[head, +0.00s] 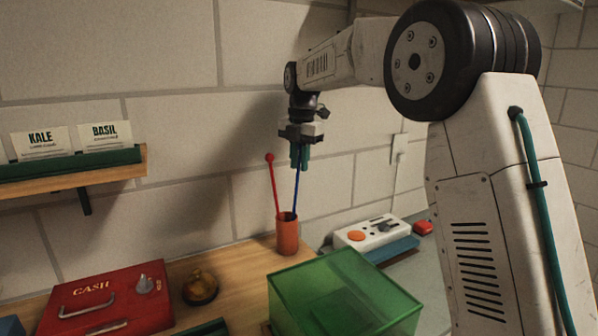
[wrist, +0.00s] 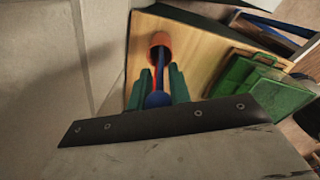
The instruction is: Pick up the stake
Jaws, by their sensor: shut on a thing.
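A blue stake (head: 295,190) stands tilted slightly in an orange cup (head: 287,236) on the wooden bench. My gripper (head: 299,165) is above the cup, its green fingers shut on the blue stake's top end. In the wrist view, the stake's blue ball (wrist: 158,99) lies between the fingers, and its shaft runs to the cup (wrist: 160,42). The stake's lower end is hidden in the cup. A red stake (head: 274,185) with a round red top leans left in the same cup, beside my gripper and apart from it.
A clear green box (head: 345,295) stands in front of the cup. A red cash box (head: 110,298) and a small round amber object (head: 200,287) are to the left. A white device (head: 378,232) with an orange button is to the right. The wall is close behind.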

